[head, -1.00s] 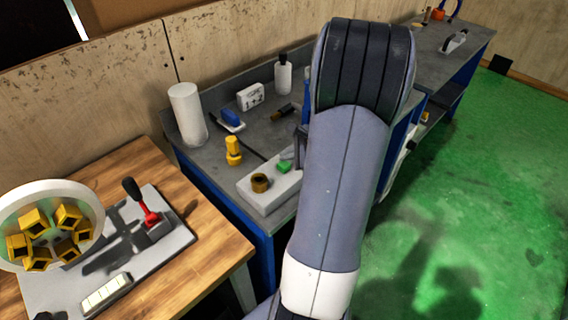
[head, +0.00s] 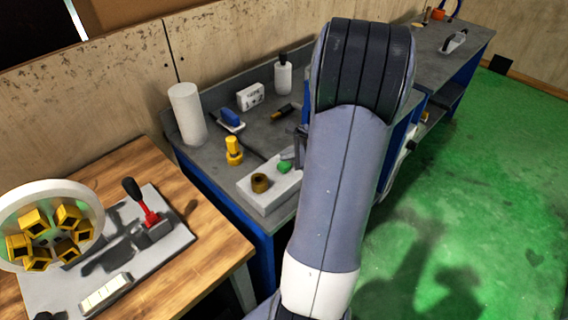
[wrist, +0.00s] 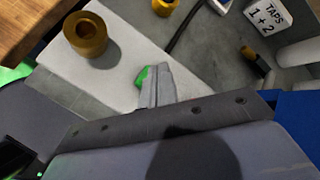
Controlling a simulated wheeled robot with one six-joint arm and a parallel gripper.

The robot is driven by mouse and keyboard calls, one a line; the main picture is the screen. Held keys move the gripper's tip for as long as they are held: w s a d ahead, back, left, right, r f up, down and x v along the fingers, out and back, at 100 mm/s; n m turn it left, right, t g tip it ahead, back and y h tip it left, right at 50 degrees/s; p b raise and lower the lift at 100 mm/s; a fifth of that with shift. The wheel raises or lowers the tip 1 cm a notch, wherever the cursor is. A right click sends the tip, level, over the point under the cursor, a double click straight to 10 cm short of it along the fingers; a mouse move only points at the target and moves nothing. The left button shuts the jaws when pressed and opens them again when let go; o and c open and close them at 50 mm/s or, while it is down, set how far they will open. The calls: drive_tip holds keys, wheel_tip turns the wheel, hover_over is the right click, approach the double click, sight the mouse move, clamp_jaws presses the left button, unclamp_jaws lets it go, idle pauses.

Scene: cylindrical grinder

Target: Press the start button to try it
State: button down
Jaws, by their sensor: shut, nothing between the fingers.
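The green button (head: 284,168) is on top of a pale block (head: 264,200) on the grey bench, beside a brass ring-shaped part (head: 261,183). In the wrist view the green button (wrist: 142,76) shows only in part, at the left of my fingertips. My gripper (wrist: 156,78) is shut and empty, its fingers over the block and partly covering the button. I cannot tell whether they touch it. The brass part (wrist: 86,34) stands to the left. In the head view my arm hides most of the gripper.
A yellow fitting (head: 233,150), a blue-topped item (head: 231,118), a white "TAPS 1+2" box (wrist: 269,15), a white cylinder (head: 187,114) and a bottle (head: 283,77) stand on the bench. A wooden table (head: 215,240) with a red-and-black lever (head: 142,202) is at left. Green floor at right is clear.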

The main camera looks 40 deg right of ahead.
sight(287, 165)
drive_tip(key=shift+f, duration=0.15)
drive_tip(key=shift+f+b, duration=0.3)
drive_tip(key=shift+b, duration=0.15)
drive_tip(key=shift+f+b, duration=0.55)
drive_tip(key=shift+b, duration=0.05)
idle(0.5)
drive_tip(key=shift+r, duration=0.1)
drive_tip(key=shift+r+p, duration=0.7)
drive_tip(key=shift+r, duration=0.2)
wheel_tip(287, 165, up, 5)
drive_tip(key=p, duration=0.4)
drive_tip(key=shift+a, duration=0.1)
idle(0.9)
